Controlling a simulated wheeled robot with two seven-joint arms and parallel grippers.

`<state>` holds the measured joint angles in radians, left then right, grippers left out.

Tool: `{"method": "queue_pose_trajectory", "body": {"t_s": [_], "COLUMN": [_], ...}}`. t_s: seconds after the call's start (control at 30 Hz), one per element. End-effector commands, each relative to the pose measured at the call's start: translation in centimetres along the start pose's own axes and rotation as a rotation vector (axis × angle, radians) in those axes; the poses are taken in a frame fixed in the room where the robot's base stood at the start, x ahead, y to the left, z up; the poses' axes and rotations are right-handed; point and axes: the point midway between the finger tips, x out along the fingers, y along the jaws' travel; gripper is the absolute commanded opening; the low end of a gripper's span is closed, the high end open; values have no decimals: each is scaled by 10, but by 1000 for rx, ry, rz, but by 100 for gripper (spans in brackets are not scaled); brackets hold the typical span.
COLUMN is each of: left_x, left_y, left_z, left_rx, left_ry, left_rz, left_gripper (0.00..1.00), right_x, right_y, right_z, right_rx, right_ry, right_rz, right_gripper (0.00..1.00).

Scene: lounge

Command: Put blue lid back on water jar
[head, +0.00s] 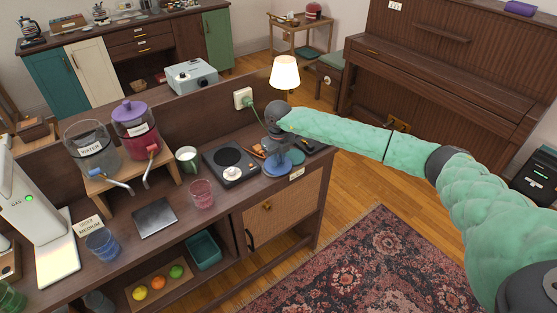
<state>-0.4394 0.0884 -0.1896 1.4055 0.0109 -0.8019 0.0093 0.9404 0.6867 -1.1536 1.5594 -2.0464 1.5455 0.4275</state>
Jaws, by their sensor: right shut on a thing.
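The water jar (90,152) is a clear jar labelled WATER, with an open top, on a wooden stand at the left of the counter. The blue lid (271,167) is a round blue piece at the counter's right end, far to the right of the jar. My right gripper (275,146) reaches in from the right, points down and is shut on the blue lid. Its fingertips are small and partly hidden, so the exact grip is hard to see. My left gripper is not in view.
A pink-filled jar with a purple lid (128,108) stands beside the water jar. A mug (187,158), a hotplate (222,178), a pink glass (201,193) and a metal plate (154,218) stand between lid and jar. A lit lamp (285,73) stands behind my gripper.

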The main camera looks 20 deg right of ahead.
Motion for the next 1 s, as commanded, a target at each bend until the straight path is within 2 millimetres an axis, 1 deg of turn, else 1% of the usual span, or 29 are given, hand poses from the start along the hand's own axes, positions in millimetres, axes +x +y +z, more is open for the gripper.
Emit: {"method": "queue_pose_trajectory", "body": {"t_s": [0.03,0.13,0.47,1.0], "left_x": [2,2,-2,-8], "left_y": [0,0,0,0], "left_z": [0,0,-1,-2], "left_rx": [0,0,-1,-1], "left_ry": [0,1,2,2], "left_rz": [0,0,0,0], "left_gripper": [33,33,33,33], "right_x": [15,13,2,-24], "right_y": [2,1,1,1], "right_z": [-6,-6,-6,-3], "right_rx": [-1,-1,-1,0], "right_ry": [18,18,18,8], "right_rz": [0,0,-1,0], "right_gripper": [0,0,0,0]}}
